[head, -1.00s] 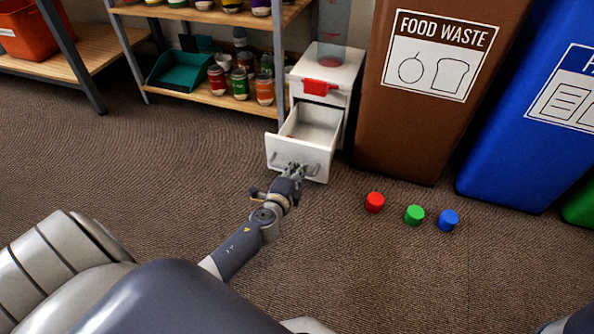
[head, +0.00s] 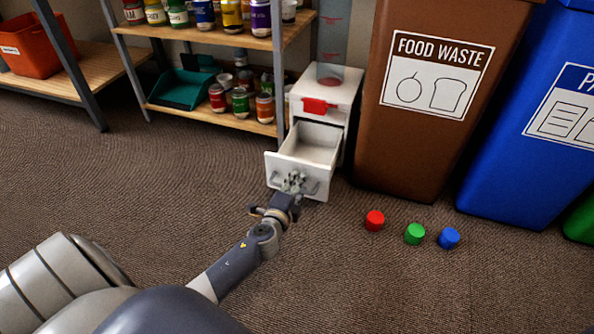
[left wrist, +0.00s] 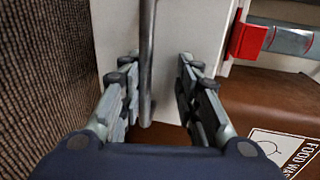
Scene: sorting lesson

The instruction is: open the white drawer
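The white drawer (head: 283,171) is the lower one of a small white cabinet (head: 346,92). It stands pulled out, and its inside looks empty. My left gripper (head: 293,181) is at the drawer's front, over the middle of its grey handle. In the left wrist view, the handle bar (left wrist: 147,50) runs between the two fingers of my left gripper (left wrist: 157,88). The fingers are apart, with the bar nearer the left finger and a clear gap to the right one. My right gripper is not in view.
A brown food waste bin (head: 412,150) stands close right of the cabinet, with a blue bin (head: 510,165) beyond. Red (head: 374,220), green (head: 414,234) and blue (head: 448,238) pieces lie on the floor. A shelf with jars (head: 205,107) is at the left.

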